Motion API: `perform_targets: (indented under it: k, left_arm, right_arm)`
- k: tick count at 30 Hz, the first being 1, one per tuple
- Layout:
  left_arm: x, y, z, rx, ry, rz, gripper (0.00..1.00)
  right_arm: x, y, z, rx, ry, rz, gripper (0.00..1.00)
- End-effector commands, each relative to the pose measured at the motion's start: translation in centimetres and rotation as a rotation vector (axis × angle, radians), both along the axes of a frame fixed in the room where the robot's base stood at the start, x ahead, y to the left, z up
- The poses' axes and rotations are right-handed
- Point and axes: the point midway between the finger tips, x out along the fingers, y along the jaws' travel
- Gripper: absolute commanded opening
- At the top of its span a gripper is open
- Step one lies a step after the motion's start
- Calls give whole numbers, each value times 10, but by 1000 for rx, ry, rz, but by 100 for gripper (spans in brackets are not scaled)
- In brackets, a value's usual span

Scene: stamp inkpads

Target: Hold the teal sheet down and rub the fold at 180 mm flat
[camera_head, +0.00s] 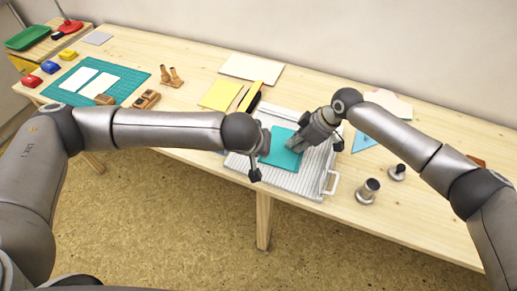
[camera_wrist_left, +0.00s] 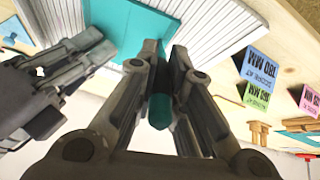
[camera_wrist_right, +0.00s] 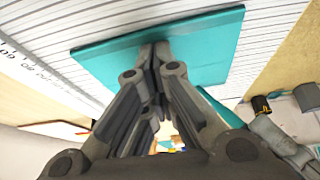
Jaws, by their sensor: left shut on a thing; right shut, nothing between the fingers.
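The teal sheet (camera_head: 284,146) lies on a grey ribbed board (camera_head: 313,176); it also shows in the right wrist view (camera_wrist_right: 205,45). I cannot make out the fold line or its height. My right gripper (camera_head: 293,147) is shut and empty, its fingertips (camera_wrist_right: 154,48) at the sheet and apparently touching it. My left gripper (camera_head: 257,160) is at the board's left side, beside the sheet. In the left wrist view it is shut on a teal and dark rod-like tool (camera_wrist_left: 160,108). The tool's working end is hidden.
A ruler scale (camera_wrist_right: 38,72) runs along the board's edge. Metal cylinders (camera_head: 368,191) stand right of the board. Yellow sheets (camera_head: 220,95) lie behind it. A teal mat (camera_head: 107,82) lies far left.

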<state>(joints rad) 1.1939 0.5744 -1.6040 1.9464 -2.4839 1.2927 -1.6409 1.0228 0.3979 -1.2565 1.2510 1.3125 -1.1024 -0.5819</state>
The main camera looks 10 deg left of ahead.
Motion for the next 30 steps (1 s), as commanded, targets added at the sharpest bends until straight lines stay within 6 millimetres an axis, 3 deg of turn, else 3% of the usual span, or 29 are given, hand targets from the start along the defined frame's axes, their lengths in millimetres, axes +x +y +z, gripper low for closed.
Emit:
perform_targets:
  k: [30]
  left_arm:
    - [26, -6, -2, -1, 0, 1, 0]
  right_arm:
    - [-1, -1, -3, -4, 3, 0, 0]
